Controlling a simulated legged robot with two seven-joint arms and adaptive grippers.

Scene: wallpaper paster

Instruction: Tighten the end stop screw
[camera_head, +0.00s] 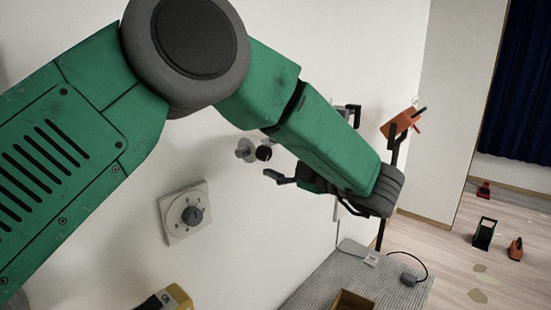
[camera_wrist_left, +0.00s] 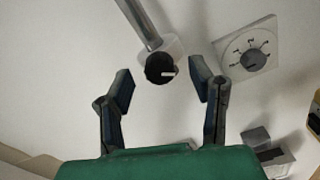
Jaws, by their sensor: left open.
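The end stop screw appears as a round black knob (camera_wrist_left: 159,69) with a white mark, set in a pale collar on a metal rod (camera_wrist_left: 140,22) in the left wrist view. In the head view the black knob (camera_head: 264,153) stands out from the white wall. My left gripper (camera_wrist_left: 161,92) is open, its two fingers to either side of the knob in the picture, with gaps on both sides. I cannot tell how far the fingertips are from it in depth. In the head view one finger of the left gripper (camera_head: 276,175) shows just below the knob; my green forearm hides the rest.
A square plate with a numbered dial (camera_head: 185,213) is on the wall; it also shows in the wrist view (camera_wrist_left: 248,52). Below are a grey ridged surface (camera_head: 318,285), a brown box (camera_head: 352,300) and a yellow-and-black object (camera_head: 172,297). An orange item (camera_head: 400,122) stands behind my arm.

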